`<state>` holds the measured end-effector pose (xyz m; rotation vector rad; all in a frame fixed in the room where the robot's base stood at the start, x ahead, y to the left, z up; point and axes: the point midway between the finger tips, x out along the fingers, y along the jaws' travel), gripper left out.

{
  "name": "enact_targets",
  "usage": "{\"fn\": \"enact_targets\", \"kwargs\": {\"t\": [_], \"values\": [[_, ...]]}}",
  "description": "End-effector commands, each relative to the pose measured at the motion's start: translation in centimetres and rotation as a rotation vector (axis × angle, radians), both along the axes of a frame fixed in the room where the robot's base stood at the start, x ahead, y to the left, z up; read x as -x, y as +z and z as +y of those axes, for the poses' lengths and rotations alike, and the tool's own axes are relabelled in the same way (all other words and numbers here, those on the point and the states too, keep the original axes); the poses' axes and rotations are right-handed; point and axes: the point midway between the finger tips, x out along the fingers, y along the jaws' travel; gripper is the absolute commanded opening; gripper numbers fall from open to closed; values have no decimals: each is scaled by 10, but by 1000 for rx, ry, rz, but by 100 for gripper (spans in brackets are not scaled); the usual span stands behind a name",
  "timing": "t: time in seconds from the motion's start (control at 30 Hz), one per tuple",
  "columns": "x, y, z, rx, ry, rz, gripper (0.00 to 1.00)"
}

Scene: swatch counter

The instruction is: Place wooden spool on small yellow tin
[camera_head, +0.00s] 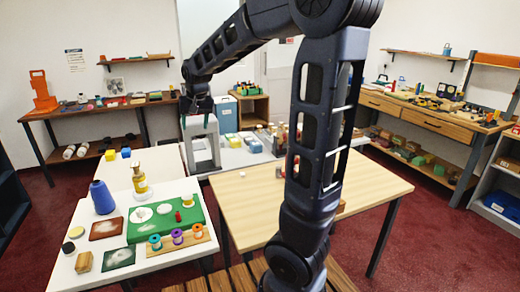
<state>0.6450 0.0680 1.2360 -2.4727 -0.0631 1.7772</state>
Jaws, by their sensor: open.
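A small yellow tin (141,189) with a pale band stands near the back edge of the white counter at left. A tan, spool-shaped piece, seemingly the wooden spool (138,169), appears upright on top of the tin; fine contact detail is too small to tell. My gripper (197,106) is at the end of my raised arm, up and to the right of the tin and apart from it.
A green mat (145,235) with white discs and a wooden rack (180,244) of coloured spools lie in front. The wooden table (290,210) is mostly clear.

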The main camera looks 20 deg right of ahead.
Motion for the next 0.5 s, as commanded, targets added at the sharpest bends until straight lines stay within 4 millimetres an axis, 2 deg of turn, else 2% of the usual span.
{"fn": "enact_targets", "kwargs": {"t": [0.03, 0.2, 0.5], "values": [[15, 6, -16, -5, -4, -5, 59], [64, 17, -59, -7, 3, -17, 59], [158, 18, -113, 20, 14, -46, 59]]}}
